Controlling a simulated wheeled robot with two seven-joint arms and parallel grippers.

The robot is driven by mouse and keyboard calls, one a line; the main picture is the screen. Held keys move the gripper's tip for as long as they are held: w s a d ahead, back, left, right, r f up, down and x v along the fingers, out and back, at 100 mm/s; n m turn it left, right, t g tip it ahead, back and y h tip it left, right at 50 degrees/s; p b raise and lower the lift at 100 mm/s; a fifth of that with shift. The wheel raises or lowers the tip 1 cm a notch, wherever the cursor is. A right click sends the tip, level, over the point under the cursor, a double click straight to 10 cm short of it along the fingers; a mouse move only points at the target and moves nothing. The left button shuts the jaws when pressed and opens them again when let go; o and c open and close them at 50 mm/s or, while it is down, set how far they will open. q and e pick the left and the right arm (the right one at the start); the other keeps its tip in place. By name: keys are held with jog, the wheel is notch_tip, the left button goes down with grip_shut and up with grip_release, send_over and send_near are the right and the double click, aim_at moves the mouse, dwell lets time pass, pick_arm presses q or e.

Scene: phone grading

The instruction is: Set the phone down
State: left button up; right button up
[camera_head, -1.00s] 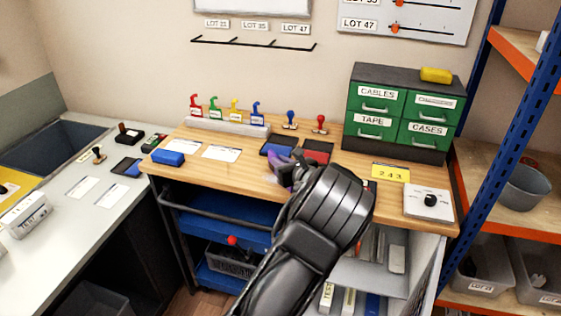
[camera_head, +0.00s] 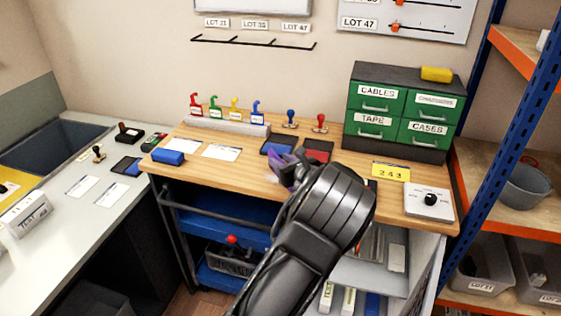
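My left arm rises from the bottom of the head view, and its gripper (camera_head: 283,165) is over the front middle of the wooden bench (camera_head: 255,182). A small purple piece (camera_head: 280,174) shows at the fingers; it may be part of the phone, but most of it is hidden by the gripper and wrist. I cannot tell whether the fingers are closed on it or whether it touches the bench. A blue pad (camera_head: 276,146) and a red pad (camera_head: 318,151) lie just behind the gripper. My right gripper is not in view.
Coloured tags stand in a rack (camera_head: 228,125) at the back, beside two stamps. A green drawer cabinet (camera_head: 400,107), a yellow 243 display (camera_head: 391,172) and a dial box (camera_head: 429,202) are to the right. A blue block (camera_head: 168,157) and a white card (camera_head: 221,152) lie left.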

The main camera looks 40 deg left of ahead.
pick_arm(q)
jog(key=b+v, duration=0.1)
jog(key=v, duration=1)
dwell(0.4)
